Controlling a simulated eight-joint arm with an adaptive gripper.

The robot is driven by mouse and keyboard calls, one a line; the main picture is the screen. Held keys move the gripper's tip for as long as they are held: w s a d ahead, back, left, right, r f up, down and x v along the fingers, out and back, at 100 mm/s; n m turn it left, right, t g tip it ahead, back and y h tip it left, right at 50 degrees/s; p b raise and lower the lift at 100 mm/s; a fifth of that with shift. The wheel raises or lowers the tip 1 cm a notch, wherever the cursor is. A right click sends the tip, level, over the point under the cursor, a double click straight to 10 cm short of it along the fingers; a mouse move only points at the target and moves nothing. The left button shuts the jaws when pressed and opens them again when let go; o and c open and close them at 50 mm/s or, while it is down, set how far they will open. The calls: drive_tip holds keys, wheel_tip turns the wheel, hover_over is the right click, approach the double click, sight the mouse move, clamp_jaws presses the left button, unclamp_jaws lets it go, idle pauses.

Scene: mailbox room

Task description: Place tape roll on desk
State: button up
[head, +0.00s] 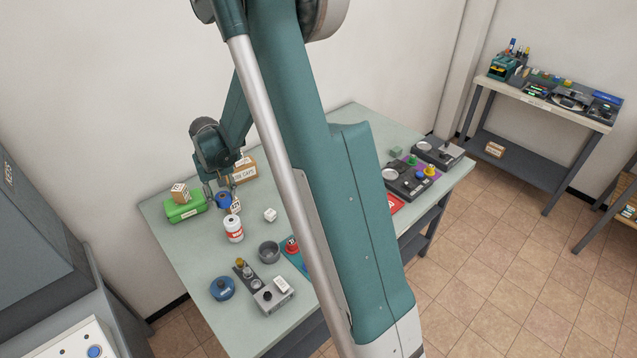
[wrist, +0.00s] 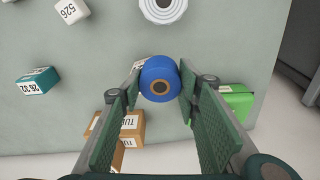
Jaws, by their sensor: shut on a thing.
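The blue tape roll (wrist: 160,80) is between the two finger pads of my gripper (wrist: 161,84) in the wrist view, with its dark round centre showing. My gripper (head: 221,191) is shut on it and points down over the back left part of the desk (head: 185,245). In the head view the tape roll (head: 222,200) is partly hidden by the fingers. It is low, close to the pale green desk top, and I cannot tell whether it touches it.
Close around are a green box (head: 186,208) with a small carton (head: 180,192) on it, a brown carton (head: 244,170), a white-and-red canister (head: 233,229) and a white cube (head: 270,215). A grey bowl (head: 269,251) and blue round container (head: 222,289) stand nearer.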

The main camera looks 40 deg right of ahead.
drive_tip(key=s+d+m, duration=0.3)
drive_tip(key=d, duration=0.7)
drive_tip(key=s+d+r+m, duration=0.1)
drive_tip(key=s+d+m, duration=0.2)
drive_tip(key=d, duration=0.7)
drive_tip(key=s+d+m+g+h+b, duration=0.1)
drive_tip(key=s+d+m, duration=0.3)
drive_tip(key=d, duration=0.6)
drive_tip(key=shift+d+r+m, duration=0.25)
drive_tip(key=shift+r+m, duration=0.05)
drive_tip(key=shift+r, duration=0.05)
drive_tip(key=shift+s+f, duration=0.1)
drive_tip(key=shift+f, duration=0.05)
drive_tip(key=shift+f+b, duration=0.5)
drive_tip(key=shift+f, duration=2.5)
drive_tip(key=shift+f, duration=1.9)
drive_tip(key=shift+f+b, duration=0.15)
drive_tip(key=shift+b, duration=0.25)
